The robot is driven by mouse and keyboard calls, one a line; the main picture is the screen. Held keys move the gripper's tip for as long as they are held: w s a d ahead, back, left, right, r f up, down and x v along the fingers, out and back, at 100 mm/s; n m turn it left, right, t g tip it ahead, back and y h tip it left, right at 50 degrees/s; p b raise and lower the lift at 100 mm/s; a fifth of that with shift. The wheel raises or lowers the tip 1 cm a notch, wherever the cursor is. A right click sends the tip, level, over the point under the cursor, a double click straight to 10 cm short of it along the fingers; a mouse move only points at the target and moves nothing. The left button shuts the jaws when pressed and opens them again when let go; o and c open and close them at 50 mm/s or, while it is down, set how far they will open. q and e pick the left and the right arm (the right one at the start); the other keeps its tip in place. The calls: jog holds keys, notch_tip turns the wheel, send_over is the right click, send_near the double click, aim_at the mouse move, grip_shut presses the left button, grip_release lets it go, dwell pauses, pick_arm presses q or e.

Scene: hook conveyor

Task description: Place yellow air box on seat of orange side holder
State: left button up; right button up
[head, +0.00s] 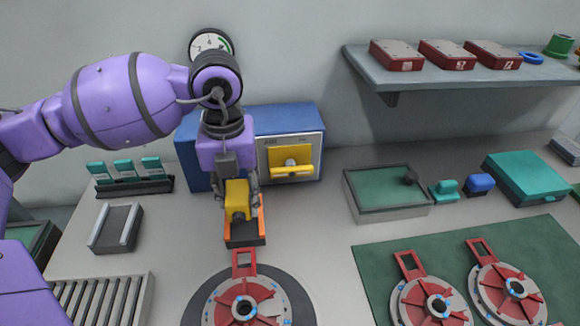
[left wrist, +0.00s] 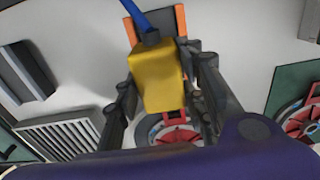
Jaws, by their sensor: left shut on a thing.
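The yellow air box (head: 237,196) is between the fingers of my left gripper (head: 237,190), which is shut on it. The box also shows in the left wrist view (left wrist: 157,80), with a blue and dark grey piece at its far end. The orange side holder (head: 245,234) has orange side walls and a dark base. It stands on the table directly beneath the box in the head view, and part of it shows behind the box in the left wrist view (left wrist: 180,20). I cannot tell whether the box touches its seat. My right gripper is not in view.
A blue machine (head: 300,119) with a yellow handle stands just behind the gripper. A red and grey round fixture (head: 243,297) lies in front of the holder. A grey tray (head: 115,229) and a rack of teal pieces (head: 132,186) stand to the left. A glass-topped box (head: 387,192) is at right.

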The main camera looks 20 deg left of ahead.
aim_at(242, 206)
pick_arm(q)
jog(key=shift+w+f, duration=0.15)
jog(key=shift+f, duration=0.1)
jog(key=shift+w+f, duration=0.15)
jog(key=shift+f, duration=0.8)
jog(key=shift+w+f, duration=0.1)
jog(key=shift+f, duration=0.8)
jog(key=shift+f, duration=0.2)
jog(key=o, duration=1.3)
jog(key=shift+o, duration=0.2)
jog(key=shift+r, duration=0.15)
notch_tip(242, 206, up, 12)
jog(key=shift+r, duration=0.1)
